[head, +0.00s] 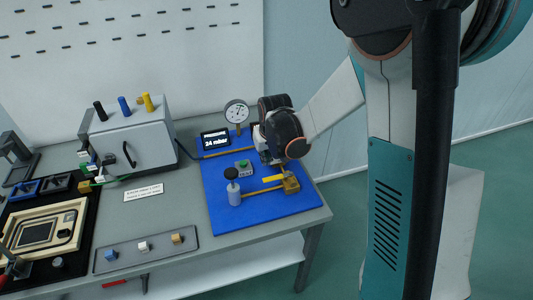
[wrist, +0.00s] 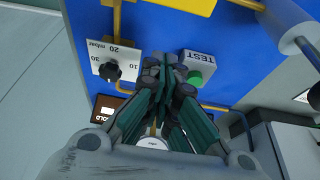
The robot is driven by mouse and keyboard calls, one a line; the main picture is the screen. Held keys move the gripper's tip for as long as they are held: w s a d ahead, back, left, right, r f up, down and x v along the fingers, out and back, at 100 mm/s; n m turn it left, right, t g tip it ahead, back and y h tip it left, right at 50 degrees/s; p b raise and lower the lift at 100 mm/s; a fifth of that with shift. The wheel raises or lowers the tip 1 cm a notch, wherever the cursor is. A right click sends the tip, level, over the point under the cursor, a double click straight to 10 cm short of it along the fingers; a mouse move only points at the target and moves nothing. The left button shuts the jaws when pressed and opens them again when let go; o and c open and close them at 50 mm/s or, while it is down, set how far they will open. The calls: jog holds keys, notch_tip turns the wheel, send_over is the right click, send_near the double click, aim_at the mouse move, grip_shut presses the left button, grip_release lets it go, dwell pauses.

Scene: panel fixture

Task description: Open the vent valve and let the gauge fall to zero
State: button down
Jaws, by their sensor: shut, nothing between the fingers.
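The vent valve, a brass block with a yellow lever (head: 274,179), sits at the right front of the blue board (head: 222,216). Its lever points left in the head view; part of the yellow lever shows at the top edge of the wrist view (wrist: 185,5). The round gauge (head: 237,111) stands at the back; its needle is too small to read. The display (head: 215,139) beside it reads 24 mbar. My gripper (wrist: 172,62) is shut and empty above the board, between the regulator knob and the TEST box, apart from the lever.
The black regulator knob (wrist: 112,71) has a mbar scale. The TEST box with a green button (wrist: 193,78) is close by my fingers. A grey cabinet (head: 130,135) and a block tray (head: 146,247) are further left.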

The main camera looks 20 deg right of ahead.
aim_at(278, 177)
jog(key=shift+x, duration=0.9)
jog(key=shift+s+r+b, duration=0.2)
jog(key=shift+s+b, duration=0.5)
jog(key=shift+s, duration=1.4)
